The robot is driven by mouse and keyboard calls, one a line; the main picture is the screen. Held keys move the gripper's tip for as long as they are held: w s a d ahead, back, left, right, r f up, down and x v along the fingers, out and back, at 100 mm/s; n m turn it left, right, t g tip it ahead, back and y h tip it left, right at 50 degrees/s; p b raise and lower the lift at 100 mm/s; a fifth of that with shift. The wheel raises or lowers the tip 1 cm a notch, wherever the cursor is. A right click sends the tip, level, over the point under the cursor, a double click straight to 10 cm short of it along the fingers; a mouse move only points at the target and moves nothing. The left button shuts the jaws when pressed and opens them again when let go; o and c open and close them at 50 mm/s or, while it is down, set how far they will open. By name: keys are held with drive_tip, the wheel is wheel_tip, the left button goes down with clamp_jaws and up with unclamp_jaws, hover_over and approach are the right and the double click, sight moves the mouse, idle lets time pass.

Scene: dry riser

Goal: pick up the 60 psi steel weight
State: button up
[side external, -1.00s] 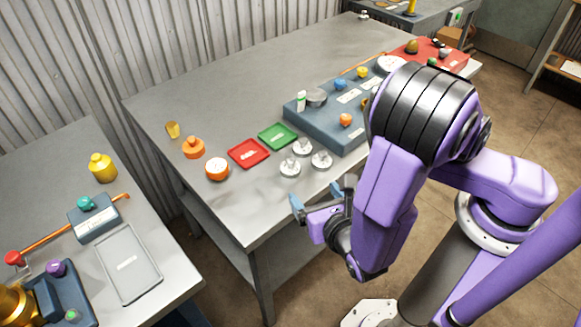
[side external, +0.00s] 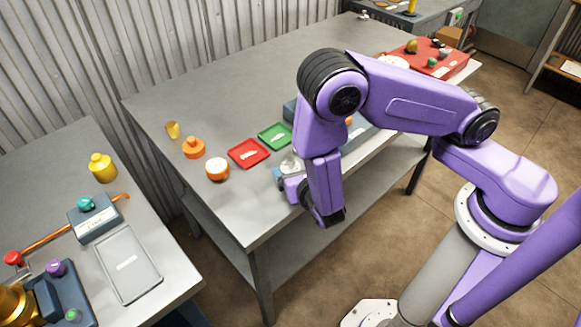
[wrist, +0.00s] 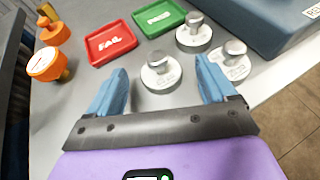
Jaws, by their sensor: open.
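Three round steel weights with knobs stand on the grey table in the wrist view: a near one (wrist: 160,74), a far one (wrist: 194,34) and a right one (wrist: 231,62). Their labels are too small to read, so I cannot tell which is the 60 psi weight. My gripper (wrist: 165,90) is open, its blue fingers pointing toward the near weight, which shows between and just beyond the fingertips. In the side view, my gripper (side external: 285,181) is at the table's front edge, and my arm hides most of the weights; part of one weight (side external: 290,163) shows.
A red FAIL tray (wrist: 112,42) and a green PASS tray (wrist: 158,17) lie behind the weights. An orange-rimmed gauge (wrist: 44,64) sits at the left. A blue-grey case or block (wrist: 262,18) stands at the right. The table's left part (side external: 215,120) is clear behind the trays.

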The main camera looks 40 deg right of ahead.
sight(292, 165)
drive_tip(key=shift+x, duration=1.7)
drive_tip(key=c, duration=1.3)
drive_tip(key=shift+a+r, duration=0.1)
drive_tip(key=shift+r, duration=0.1)
